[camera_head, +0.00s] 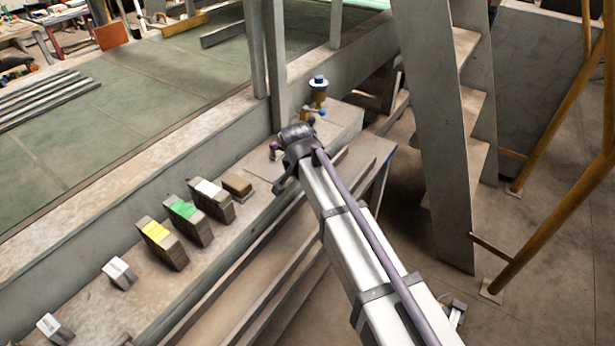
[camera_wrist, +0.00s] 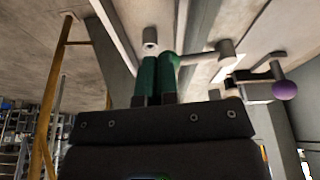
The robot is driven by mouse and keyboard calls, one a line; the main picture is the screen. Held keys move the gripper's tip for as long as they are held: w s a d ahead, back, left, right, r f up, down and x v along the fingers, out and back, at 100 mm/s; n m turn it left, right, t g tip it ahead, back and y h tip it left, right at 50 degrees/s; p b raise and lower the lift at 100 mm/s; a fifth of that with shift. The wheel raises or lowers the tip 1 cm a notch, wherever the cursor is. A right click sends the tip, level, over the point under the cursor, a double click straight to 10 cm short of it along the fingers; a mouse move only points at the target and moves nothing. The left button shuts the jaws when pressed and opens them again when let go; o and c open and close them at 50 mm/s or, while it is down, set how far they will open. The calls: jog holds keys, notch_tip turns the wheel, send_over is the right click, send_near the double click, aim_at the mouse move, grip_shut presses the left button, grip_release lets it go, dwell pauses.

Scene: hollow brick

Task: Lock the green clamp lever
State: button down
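My gripper (camera_head: 297,137) is over the far end of the bench in the head view, its fingertips hidden there. In the wrist view its dark body fills the bottom and two narrow green finger-like parts (camera_wrist: 158,75) stand close together above it. A rounded green knob-like shape (camera_wrist: 169,63) is at the top of the right one, with a grey arm running right to a grey cylinder (camera_wrist: 227,50). This looks like the green clamp lever, at or touching the fingers. Whether it is gripped is unclear. In the head view the green lever is hidden.
A purple-knobbed lever (camera_wrist: 284,90) is close on the right; its knob also shows in the head view (camera_head: 273,147). A blue-topped yellow fixture (camera_head: 318,88) stands beyond my gripper. Coloured blocks (camera_head: 187,219) line the bench to the left. A ladder (camera_head: 435,130) stands right.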

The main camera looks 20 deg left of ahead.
jog(key=p+v, duration=0.9)
jog(key=v, duration=0.1)
jog(key=shift+p, duration=0.3)
